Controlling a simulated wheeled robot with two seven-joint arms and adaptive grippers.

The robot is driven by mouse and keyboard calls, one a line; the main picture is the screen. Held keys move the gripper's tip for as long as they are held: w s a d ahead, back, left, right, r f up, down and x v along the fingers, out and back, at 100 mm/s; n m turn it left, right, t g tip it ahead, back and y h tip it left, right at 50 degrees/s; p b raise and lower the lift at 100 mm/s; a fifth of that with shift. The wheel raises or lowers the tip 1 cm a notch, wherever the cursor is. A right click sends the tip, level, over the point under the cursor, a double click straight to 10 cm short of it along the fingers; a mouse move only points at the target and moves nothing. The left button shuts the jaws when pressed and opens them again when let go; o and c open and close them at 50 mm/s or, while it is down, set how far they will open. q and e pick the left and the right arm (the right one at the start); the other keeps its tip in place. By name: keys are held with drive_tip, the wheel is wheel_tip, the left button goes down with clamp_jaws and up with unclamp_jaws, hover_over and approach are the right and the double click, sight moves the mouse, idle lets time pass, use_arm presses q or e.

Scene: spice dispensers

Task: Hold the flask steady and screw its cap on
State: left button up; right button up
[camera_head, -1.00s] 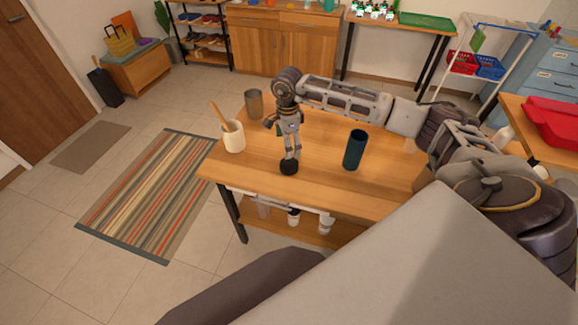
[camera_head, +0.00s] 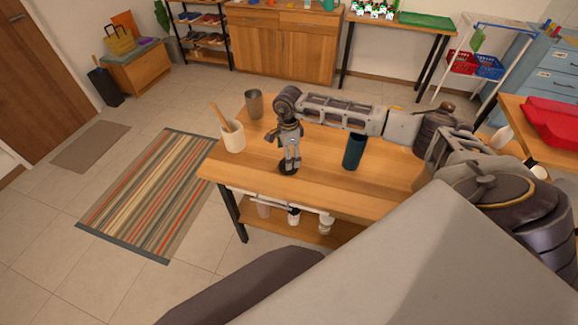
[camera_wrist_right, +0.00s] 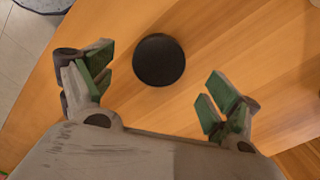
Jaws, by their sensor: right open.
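The flask (camera_head: 353,154) is a dark teal cylinder standing upright on the wooden table, its top partly hidden by my right arm in the head view. The cap (camera_head: 284,170) is a black disc lying on the table to the left of the flask. In the right wrist view the cap (camera_wrist_right: 158,60) lies ahead of and between the spread fingers, nearer the left one. My right gripper (camera_head: 291,165) points down just over the cap. Its green-padded fingers (camera_wrist_right: 158,97) are open and hold nothing. My left gripper is not in view.
A cream crock (camera_head: 233,139) with a wooden utensil and a grey metal cup (camera_head: 254,104) stand at the table's left end. The table (camera_head: 325,178) is bare between the cap and the flask. White items sit on its lower shelf.

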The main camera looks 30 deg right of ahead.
drive_tip(key=shift+d+f+p, duration=0.2)
drive_tip(key=shift+f+p, duration=0.15)
drive_tip(key=shift+f, duration=1.9)
drive_tip(key=shift+s, duration=0.1)
drive_tip(key=c, duration=1)
drive_tip(key=shift+r, duration=0.15)
wheel_tip(320, 180, up, 10)
drive_tip(key=b, duration=0.1)
